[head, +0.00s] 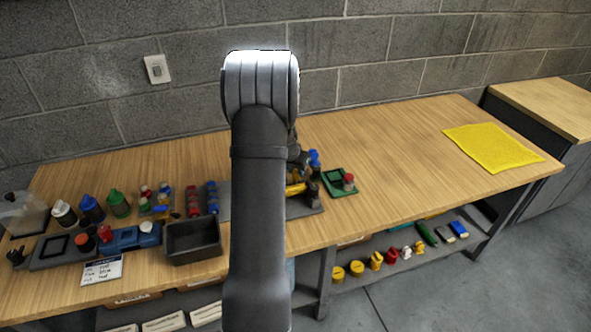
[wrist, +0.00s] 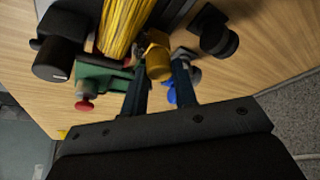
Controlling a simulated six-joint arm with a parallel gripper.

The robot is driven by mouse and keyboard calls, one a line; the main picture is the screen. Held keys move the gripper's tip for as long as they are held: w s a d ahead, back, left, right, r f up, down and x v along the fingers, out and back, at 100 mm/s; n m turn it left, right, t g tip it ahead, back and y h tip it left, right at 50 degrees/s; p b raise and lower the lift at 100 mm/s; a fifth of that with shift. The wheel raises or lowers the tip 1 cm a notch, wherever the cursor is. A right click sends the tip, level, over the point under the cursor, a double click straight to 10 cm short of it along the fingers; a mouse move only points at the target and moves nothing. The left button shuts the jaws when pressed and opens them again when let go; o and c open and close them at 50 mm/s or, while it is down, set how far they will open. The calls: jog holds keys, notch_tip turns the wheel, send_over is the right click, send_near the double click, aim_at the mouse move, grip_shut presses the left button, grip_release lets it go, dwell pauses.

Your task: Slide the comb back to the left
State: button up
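In the wrist view, a gold-yellow knob (wrist: 157,57), which may be the comb's handle, sits between the tips of my gripper (wrist: 160,76). I cannot tell whether the fingers touch it. A yellow ribbed roller (wrist: 127,25) lies just beyond, beside dark machine parts. I cannot make out the comb's teeth. In the head view my arm covers much of the machine; a yellow part (head: 295,189) shows on its dark base (head: 305,208), right of the arm. My gripper itself is hidden there.
A green tray (head: 339,184) with a red-topped piece is close on the machine's right. A dark bin (head: 192,240), several bottles and a blue block (head: 119,240) stand to the left. A yellow cloth (head: 492,147) lies far right, with clear bench between.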

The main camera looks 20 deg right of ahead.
grip_shut()
jog(key=a, duration=1.1)
jog(key=shift+a, duration=0.1)
jog(key=o, duration=0.8)
grip_release()
jog(key=shift+a, duration=0.1)
jog(key=shift+r, duration=0.1)
